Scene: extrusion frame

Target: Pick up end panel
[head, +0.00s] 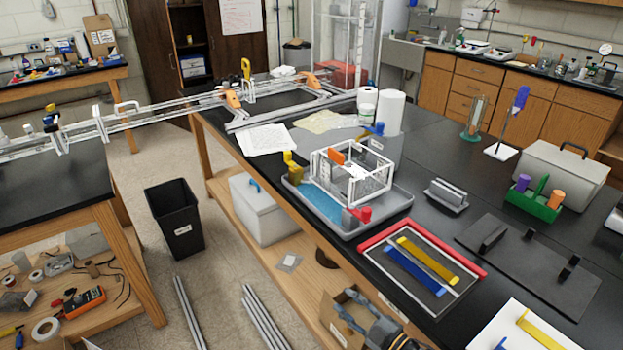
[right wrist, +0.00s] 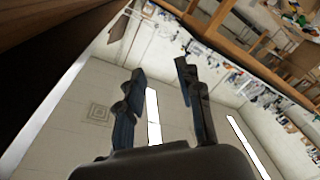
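No part is clearly marked as the end panel, and I cannot tell which one it is. A small white-edged frame (head: 376,186) with an orange piece (head: 337,157) stands in a grey tray (head: 374,223) on the black table. A dark flat plate (head: 545,286) with upright black blocks lies at the right. A white board (head: 485,335) with a yellow bar (head: 543,333) is cut off at the bottom edge. My right gripper (head: 366,309) is low beside the table's front edge, open and empty. Its spread fingers also show in the right wrist view (right wrist: 160,90). My left gripper is out of view.
A red-edged dark mat (head: 368,243) holds blue and yellow bars near the table edge. A green caddy (head: 535,207) and grey lidded box (head: 562,172) stand at the right. An open cardboard box (head: 340,325) is on the lower shelf near my right gripper.

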